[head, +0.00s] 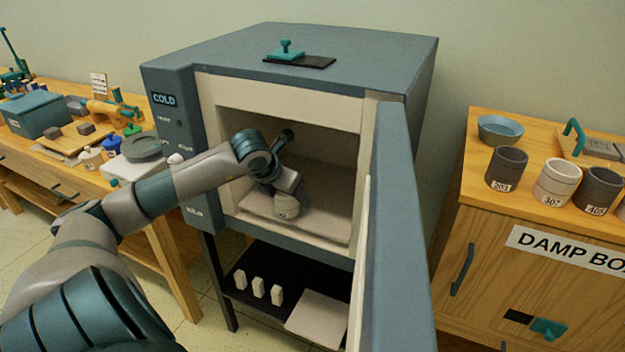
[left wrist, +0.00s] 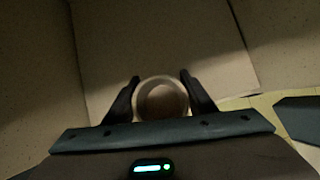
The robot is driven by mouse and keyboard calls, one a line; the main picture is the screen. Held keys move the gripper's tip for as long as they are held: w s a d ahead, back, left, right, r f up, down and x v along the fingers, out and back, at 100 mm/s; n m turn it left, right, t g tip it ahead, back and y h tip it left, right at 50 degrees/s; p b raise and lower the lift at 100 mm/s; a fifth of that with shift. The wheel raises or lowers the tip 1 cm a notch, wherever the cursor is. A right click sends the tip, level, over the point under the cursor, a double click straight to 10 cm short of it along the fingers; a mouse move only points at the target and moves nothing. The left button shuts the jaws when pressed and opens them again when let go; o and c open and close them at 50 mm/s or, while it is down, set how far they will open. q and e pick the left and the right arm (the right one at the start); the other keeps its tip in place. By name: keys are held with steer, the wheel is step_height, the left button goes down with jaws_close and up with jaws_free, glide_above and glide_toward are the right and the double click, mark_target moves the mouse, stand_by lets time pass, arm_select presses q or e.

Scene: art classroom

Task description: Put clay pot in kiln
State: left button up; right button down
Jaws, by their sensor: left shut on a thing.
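The kiln (head: 229,93) stands in the middle of the head view with its door (head: 400,200) swung open to the right. Its panel reads COLD. My left arm reaches in through the opening. My left gripper (head: 287,190) is shut on a pale clay pot (head: 287,207), which is upright inside the chamber, over or on the light kiln shelf (head: 315,220). In the left wrist view the pot (left wrist: 161,98) sits between the two dark fingers of the gripper (left wrist: 160,92), seen from above. I cannot tell whether its base touches the shelf. My right gripper is not in view.
On the damp box (head: 485,235) at right stand a blue bowl (head: 501,130) and several numbered pots, such as a dark one (head: 507,170) and a pale one (head: 557,183). Props (head: 258,287) stand below the kiln. A cluttered workbench (head: 120,180) is at left.

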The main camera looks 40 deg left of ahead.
arm_select(q)
steer(key=w, duration=0.3)
steer(key=w+p, duration=0.1)
steer(key=shift+w+a+r, duration=0.1)
steer(key=shift+w+a, duration=0.2)
steer(key=shift+a, duration=0.05)
steer(key=shift+w+a, duration=0.1)
steer(key=shift+w, duration=0.5)
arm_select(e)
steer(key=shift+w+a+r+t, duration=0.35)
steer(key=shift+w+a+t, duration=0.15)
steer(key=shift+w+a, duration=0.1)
arm_select(q)
steer(key=shift+w+a+p, duration=0.1)
steer(key=shift+w+p, duration=0.2)
steer(key=shift+w, duration=0.35)
steer(key=w, duration=0.2)
steer(key=shift+w+a+p, duration=0.2)
steer(key=shift+w+p, duration=0.1)
steer(key=shift+s+f, duration=0.1)
steer(key=shift+f, duration=0.75)
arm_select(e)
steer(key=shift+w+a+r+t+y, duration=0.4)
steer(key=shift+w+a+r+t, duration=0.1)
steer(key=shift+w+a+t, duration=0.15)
arm_select(q)
steer(key=shift+f, duration=0.1)
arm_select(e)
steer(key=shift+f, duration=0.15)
